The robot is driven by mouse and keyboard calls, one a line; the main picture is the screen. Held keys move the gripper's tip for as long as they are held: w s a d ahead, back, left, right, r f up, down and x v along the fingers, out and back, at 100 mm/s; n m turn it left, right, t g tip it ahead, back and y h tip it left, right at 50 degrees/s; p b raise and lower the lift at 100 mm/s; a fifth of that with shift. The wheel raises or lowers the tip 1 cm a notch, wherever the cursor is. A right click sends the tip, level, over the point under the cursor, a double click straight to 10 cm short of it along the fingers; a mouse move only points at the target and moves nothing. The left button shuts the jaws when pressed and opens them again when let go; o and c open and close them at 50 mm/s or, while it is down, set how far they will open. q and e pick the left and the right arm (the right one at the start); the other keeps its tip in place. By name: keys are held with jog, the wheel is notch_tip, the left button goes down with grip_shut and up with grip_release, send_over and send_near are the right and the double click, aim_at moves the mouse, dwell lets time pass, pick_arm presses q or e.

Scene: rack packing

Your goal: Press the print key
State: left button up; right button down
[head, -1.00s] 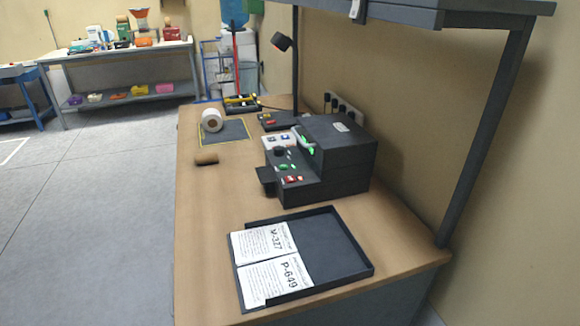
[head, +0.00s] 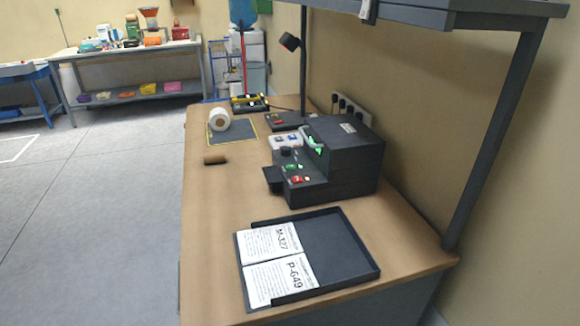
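A black label printer (head: 345,160) stands on the wooden desk, toward the wall side. Its lower front step carries a dark knob, a green key (head: 294,166), a red key (head: 299,180) and small lit green marks near the top. Which key is the print key cannot be read at this size. A dark ledge (head: 273,179) sticks out at its front left. Neither of my grippers is in the head view, and nothing touches the printer.
A black tray (head: 366,272) with sheets marked M-327 and P-649 (head: 279,279) lies at the desk's near end. A white roll (head: 220,119) stands on a yellow-edged mat (head: 246,127). A brown roll (head: 215,158) lies near the left edge. A shelf (head: 440,12) overhangs the right side.

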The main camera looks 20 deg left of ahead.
pick_arm(q)
grip_shut()
dwell(1.2)
